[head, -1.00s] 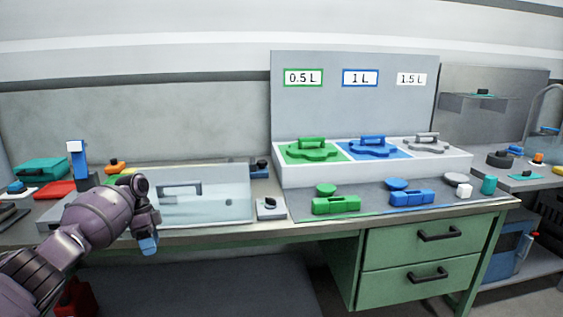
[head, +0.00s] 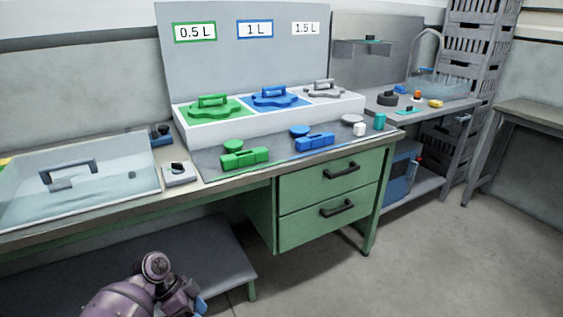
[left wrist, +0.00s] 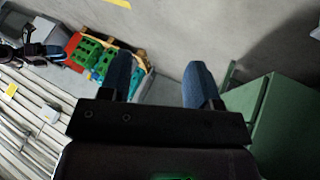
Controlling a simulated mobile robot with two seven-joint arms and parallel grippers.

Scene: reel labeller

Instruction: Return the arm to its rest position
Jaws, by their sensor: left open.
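My left arm shows at the bottom of the head view, below the front edge of the bench (head: 120,215). Its left gripper (head: 200,305) is mostly cut off there, with only a bit of a blue fingertip visible. In the left wrist view the left gripper (left wrist: 160,85) has its two blue-tipped fingers spread apart with nothing between them. It is over the floor, beside a green cabinet (left wrist: 280,120).
The bench carries a clear-walled tray (head: 90,205), a green block (head: 245,158) and a blue block (head: 315,141). A low grey shelf (head: 215,262) lies under the bench near my arm. Floor at right is clear.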

